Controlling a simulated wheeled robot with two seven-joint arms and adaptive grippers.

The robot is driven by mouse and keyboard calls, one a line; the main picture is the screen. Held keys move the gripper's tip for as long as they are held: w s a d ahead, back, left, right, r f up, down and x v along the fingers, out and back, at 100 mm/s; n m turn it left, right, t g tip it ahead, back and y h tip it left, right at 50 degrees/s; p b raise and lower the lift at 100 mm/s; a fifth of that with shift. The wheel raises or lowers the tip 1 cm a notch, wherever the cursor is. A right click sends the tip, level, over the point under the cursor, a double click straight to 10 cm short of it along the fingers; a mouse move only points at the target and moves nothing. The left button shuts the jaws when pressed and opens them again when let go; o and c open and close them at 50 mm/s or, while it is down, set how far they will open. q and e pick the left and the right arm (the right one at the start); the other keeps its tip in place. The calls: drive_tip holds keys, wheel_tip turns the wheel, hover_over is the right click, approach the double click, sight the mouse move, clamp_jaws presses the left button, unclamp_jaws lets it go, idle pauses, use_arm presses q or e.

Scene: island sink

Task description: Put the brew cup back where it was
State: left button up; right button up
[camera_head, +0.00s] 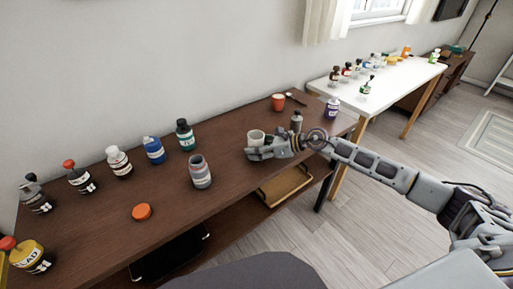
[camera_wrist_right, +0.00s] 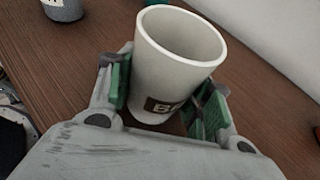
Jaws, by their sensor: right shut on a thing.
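A pale grey-white cup with a dark label (camera_head: 256,136) is over the brown wooden table, right of its middle, in the head view. My right gripper (camera_head: 262,153) is shut on this cup. In the right wrist view the cup (camera_wrist_right: 177,65) is upright between the green-padded fingers (camera_wrist_right: 160,105), with its mouth open upward and its inside looking empty. I cannot tell whether its base touches the table. A red-orange cup (camera_head: 278,102) stands farther back on the same table. My left gripper is not in view.
The brown table (camera_head: 110,235) carries several bottles along its back. An open grey jar (camera_head: 200,171) and an orange lid (camera_head: 142,212) are left of my right gripper. A grey bottle (camera_head: 296,121) stands close behind it. A white table (camera_head: 390,92) with more bottles is beyond.

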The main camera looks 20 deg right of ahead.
drive_tip(key=o, duration=0.8)
drive_tip(key=shift+o, duration=1.4)
